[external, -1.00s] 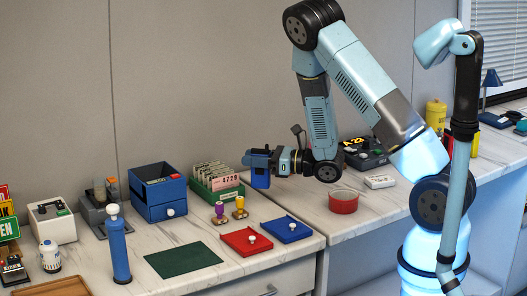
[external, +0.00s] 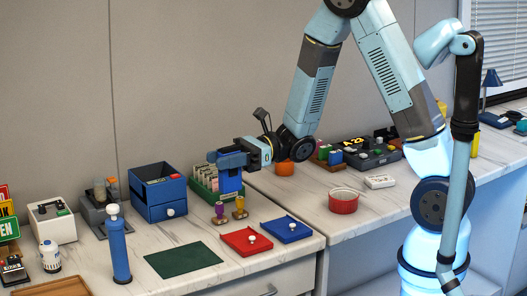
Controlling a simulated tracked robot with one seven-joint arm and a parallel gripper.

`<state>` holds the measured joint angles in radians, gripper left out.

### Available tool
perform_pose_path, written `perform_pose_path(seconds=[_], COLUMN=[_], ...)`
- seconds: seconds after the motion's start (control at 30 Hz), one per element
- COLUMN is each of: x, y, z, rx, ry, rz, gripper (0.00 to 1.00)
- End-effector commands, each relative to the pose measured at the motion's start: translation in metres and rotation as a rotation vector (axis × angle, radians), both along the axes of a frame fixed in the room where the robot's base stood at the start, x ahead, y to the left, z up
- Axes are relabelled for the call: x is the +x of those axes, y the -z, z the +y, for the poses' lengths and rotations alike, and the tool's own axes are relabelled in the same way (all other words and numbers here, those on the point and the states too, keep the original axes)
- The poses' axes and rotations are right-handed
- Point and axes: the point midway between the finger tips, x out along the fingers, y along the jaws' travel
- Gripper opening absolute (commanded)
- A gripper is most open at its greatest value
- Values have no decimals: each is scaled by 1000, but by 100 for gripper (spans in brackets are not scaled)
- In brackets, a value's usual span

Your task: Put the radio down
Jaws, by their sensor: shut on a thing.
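My gripper (external: 228,159) is at the left end of my arm, above the green card box, and is shut on a small dark-blue upright block, which looks to be the radio (external: 230,182). The radio hangs below the fingers, in front of the card box (external: 203,190) in this view. Whether its bottom touches anything is hard to tell. The two stamps with purple (external: 219,209) and yellow (external: 240,204) handles stand just in front of it.
A blue drawer box (external: 158,195) stands to the left. A dark green mat (external: 183,260), a red tray (external: 246,243) and a blue tray (external: 287,230) lie in front. A red bowl (external: 343,202) is to the right. Bare counter shows around the mat.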

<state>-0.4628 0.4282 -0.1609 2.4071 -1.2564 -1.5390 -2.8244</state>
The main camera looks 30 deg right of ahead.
Motion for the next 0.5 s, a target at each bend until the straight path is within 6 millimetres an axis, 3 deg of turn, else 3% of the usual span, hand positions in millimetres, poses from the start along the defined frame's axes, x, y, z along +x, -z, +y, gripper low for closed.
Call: perform_pose_path(seconds=[0.5], x=[2], y=[47], z=[-1], rx=[-1], ry=[7], rz=[3], gripper=[0])
